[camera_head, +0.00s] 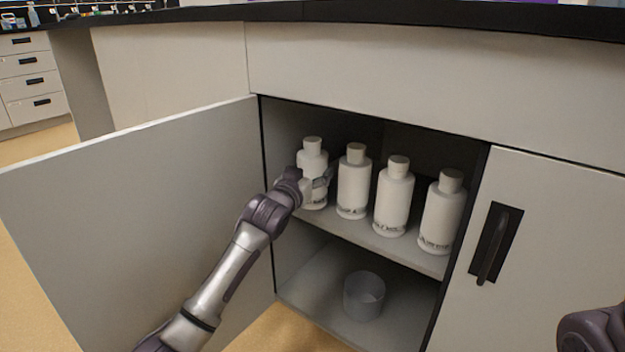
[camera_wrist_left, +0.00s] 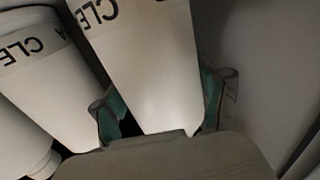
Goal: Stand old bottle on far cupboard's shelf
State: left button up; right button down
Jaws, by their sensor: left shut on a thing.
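A white capped bottle (camera_head: 312,160) is upright at the left end of the row on the open cupboard's upper shelf (camera_head: 365,235). My left gripper (camera_head: 318,184) is shut on this bottle, around its body. In the left wrist view, my left gripper (camera_wrist_left: 165,112) has one finger on each side of the bottle (camera_wrist_left: 155,65), whose label reads partly "CLE". The bottle's base looks level with the shelf, but the exact contact is hard to tell. Which bottle is the old one cannot be read. My right gripper does not show.
Three similar bottles stand to its right: one close by (camera_head: 354,185), one in the middle (camera_head: 394,200), one at the right (camera_head: 441,215). A grey pot (camera_head: 364,296) sits on the cupboard floor. The open door (camera_head: 140,210) stands at the left; a closed door (camera_head: 550,250) is at the right.

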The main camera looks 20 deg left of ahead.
pick_arm(q)
jog(key=shift+r, duration=0.2)
jog(key=shift+f, duration=0.1)
jog(key=o, duration=1.5)
jog(key=shift+f, duration=0.1)
